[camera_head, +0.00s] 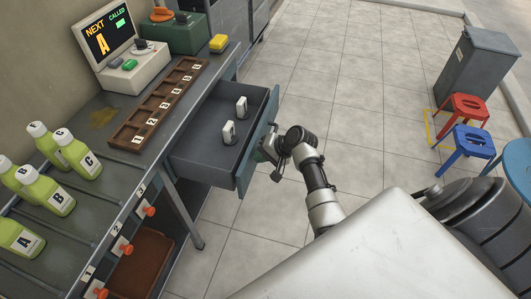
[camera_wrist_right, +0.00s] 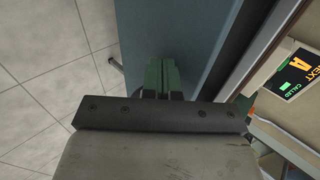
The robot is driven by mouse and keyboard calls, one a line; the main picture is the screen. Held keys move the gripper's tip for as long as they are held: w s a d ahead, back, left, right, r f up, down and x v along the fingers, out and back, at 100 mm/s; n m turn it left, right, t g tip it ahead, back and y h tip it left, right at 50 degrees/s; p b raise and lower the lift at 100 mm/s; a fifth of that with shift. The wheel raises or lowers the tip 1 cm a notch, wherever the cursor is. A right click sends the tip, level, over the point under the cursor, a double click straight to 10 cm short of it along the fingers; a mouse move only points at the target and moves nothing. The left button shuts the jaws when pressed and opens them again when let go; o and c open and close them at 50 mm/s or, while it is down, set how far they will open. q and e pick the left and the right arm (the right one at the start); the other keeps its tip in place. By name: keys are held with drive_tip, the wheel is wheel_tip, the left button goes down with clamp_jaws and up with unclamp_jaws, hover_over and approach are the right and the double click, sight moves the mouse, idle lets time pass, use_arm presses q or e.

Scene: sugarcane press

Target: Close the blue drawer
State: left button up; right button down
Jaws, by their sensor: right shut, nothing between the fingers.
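The blue drawer (camera_head: 250,155) is pulled out from the counter, with its blue-teal front facing right. Whether the fingertips touch the panel is hard to tell. My left gripper is not in view.
The counter holds a brown numbered rack (camera_head: 157,105), green juice bottles (camera_head: 75,153), a screen (camera_head: 104,35) and a yellow sponge (camera_head: 218,43). Red (camera_head: 466,106) and blue (camera_head: 466,142) stools and a grey bin (camera_head: 477,65) stand right. The tiled floor between is clear.

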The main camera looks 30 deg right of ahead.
drive_tip(key=shift+w+a, duration=0.1)
drive_tip(key=w+a+b, duration=0.1)
drive_tip(key=w+a, duration=0.2)
drive_tip(key=w+a+b, duration=0.1)
drive_tip(key=w+a, duration=0.2)
drive_tip(key=w, duration=0.1)
use_arm(q)
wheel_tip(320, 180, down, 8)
drive_tip(key=b, duration=0.6)
use_arm(e)
drive_tip(key=w+a, duration=0.2)
drive_tip(key=w, duration=0.1)
drive_tip(key=w+a, duration=0.5)
drive_tip(key=shift+w+a+f, duration=0.1)
drive_tip(key=shift+w+a, duration=0.15)
drive_tip(key=shift+w, duration=0.15)
drive_tip(key=shift+w+a+b, duration=0.75)
drive_tip(key=shift+w, duration=0.1)
drive_tip(key=shift+r, duration=0.25)
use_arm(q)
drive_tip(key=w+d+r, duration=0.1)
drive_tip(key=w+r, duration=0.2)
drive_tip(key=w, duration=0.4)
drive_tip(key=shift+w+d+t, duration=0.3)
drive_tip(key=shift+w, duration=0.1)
use_arm(e)
drive_tip(key=shift+w+a+r, duration=0.1)
